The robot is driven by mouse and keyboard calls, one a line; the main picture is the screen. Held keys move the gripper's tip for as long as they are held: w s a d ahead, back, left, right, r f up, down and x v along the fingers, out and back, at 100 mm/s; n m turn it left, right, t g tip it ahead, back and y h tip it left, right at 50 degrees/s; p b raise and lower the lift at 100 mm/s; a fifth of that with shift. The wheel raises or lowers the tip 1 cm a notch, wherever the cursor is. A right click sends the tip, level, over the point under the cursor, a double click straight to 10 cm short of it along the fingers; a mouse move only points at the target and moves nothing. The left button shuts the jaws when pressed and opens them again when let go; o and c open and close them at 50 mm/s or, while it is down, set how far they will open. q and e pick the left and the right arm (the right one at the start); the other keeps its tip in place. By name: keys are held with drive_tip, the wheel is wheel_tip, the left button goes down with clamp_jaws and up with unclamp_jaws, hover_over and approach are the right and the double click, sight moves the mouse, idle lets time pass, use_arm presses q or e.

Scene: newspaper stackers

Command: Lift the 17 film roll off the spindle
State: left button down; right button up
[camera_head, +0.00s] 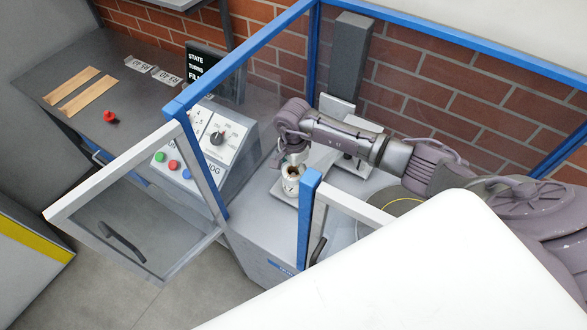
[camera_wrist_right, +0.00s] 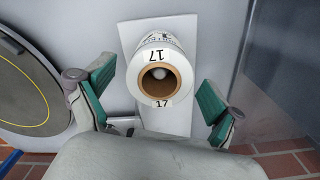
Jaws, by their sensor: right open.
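The white film roll (camera_wrist_right: 145,85) marked 17, with a brown cardboard core, stands on a light plate (camera_wrist_right: 184,118) in the right wrist view. A pale rounded tip, likely the spindle (camera_wrist_right: 158,74), shows inside the core. In the head view the roll (camera_head: 290,186) is under my right gripper, partly hidden by it. My right gripper (camera_wrist_right: 158,98) is open, its green-padded fingers apart on either side of the roll in the wrist view, with no visible contact. In the head view the right gripper (camera_head: 293,160) points down at the roll. My left gripper is not in view.
A blue-framed enclosure (camera_head: 312,205) surrounds the machine, with an open clear door (camera_head: 130,225) at left. A control panel (camera_head: 205,150) with buttons and a knob is beside the roll. A round turntable (camera_wrist_right: 25,90) lies left in the wrist view. A grey column (camera_head: 348,65) stands behind.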

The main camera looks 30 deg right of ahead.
drive_tip(key=shift+f, duration=0.7)
drive_tip(key=c, duration=1.4)
drive_tip(key=shift+r+p, duration=1.75)
drive_tip(key=shift+r, duration=1)
drive_tip(key=shift+c, duration=0.2)
drive_tip(key=shift+r, duration=2.3)
